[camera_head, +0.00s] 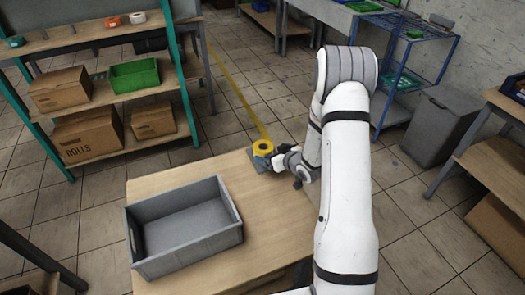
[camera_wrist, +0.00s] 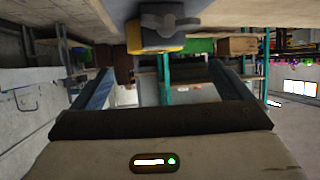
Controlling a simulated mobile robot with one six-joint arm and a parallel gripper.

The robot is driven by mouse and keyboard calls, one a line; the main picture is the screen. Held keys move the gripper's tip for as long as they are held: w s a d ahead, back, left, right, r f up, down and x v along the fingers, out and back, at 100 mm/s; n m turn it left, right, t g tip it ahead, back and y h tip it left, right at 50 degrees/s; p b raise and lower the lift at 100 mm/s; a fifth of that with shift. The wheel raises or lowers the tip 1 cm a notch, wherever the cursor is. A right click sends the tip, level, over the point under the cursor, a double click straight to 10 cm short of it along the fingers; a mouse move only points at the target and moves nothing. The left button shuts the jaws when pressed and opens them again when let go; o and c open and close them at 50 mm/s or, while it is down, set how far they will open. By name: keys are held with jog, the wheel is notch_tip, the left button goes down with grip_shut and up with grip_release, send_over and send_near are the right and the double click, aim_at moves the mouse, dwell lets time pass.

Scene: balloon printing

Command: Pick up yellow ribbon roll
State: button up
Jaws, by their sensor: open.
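The yellow ribbon roll (camera_head: 263,148) is near the far right corner of the wooden table, with a dark blue-grey thing directly under or beside it. My gripper (camera_head: 277,160) is close to its right side, and the arm partly hides this spot. In the wrist view, which looks upside down, the yellow and dark shape (camera_wrist: 160,42) shows at the top centre. The two fingers of my gripper (camera_wrist: 162,75) are spread wide with nothing between them. The roll is beyond them, apparently not gripped; whether a finger touches it I cannot tell.
An empty grey bin (camera_head: 185,248) takes up the table's left part. A shelf at the left holds cardboard boxes (camera_head: 88,140) and a green crate (camera_head: 134,75). A blue wire rack (camera_head: 405,60) and a grey waste bin (camera_head: 440,125) stand at the right. Tabletop right of the bin is bare.

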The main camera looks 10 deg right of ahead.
aim_at(261, 146)
jog(key=x, duration=0.5)
jog(key=p+x, duration=0.1)
jog(key=x, duration=0.1)
jog(key=shift+w+d+f, duration=0.15)
jog(key=shift+w+d, duration=0.05)
jog(key=shift+d, duration=0.1)
jog(key=c, duration=1.1)
